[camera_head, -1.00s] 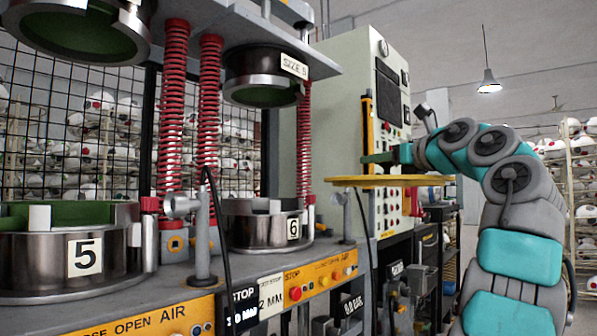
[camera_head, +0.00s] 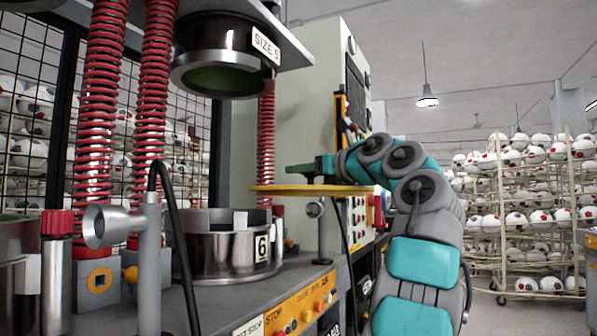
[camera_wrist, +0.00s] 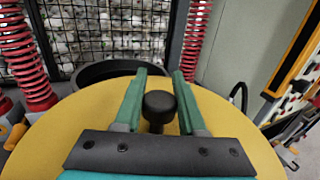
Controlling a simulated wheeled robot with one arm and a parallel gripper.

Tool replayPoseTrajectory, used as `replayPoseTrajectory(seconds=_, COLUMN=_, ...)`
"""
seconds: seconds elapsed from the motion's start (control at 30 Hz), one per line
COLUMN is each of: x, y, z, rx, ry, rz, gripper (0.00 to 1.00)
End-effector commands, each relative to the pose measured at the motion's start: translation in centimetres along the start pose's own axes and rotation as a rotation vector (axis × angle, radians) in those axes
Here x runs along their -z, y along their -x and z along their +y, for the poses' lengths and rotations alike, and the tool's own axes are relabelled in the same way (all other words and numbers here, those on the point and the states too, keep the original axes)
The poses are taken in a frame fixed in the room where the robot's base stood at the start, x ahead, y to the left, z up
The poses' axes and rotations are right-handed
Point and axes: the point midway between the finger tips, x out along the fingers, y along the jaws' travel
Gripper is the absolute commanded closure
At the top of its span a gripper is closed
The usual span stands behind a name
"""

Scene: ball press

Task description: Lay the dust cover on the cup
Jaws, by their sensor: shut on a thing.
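The dust cover is a flat yellow disc (camera_head: 320,190) with a black knob (camera_wrist: 159,106) at its middle. My gripper (camera_head: 312,169) has its green fingers on both sides of the knob in the wrist view (camera_wrist: 161,88). The cover hangs level in the air. A metal cup marked 6 (camera_head: 215,262) stands on the press bench, to the left of the cover and lower. The cover's left edge comes near the cup's right side in the head view. In the wrist view the dark rim of a cup (camera_wrist: 92,72) shows beyond the cover, partly hidden by it.
An upper die marked SIZE 5 (camera_head: 222,72) hangs above the cup. Red springs (camera_head: 150,110) flank it. A grey nozzle post (camera_head: 148,245) with a black hose stands in front left. A short post (camera_head: 322,235) stands below the cover. A control cabinet (camera_head: 325,100) is behind.

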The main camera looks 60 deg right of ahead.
Motion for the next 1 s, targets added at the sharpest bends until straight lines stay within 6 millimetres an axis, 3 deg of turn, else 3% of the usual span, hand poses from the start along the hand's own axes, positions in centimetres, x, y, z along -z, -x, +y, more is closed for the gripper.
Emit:
replayPoseTrajectory(seconds=0.33, x=0.1, y=0.1, z=0.0, rx=-0.023, ry=0.007, rz=0.002, gripper=1.0)
replayPoseTrajectory(seconds=1.0, x=-0.1, y=-6.6, z=2.8, rx=-0.021, ry=0.006, rz=0.001, gripper=1.0)
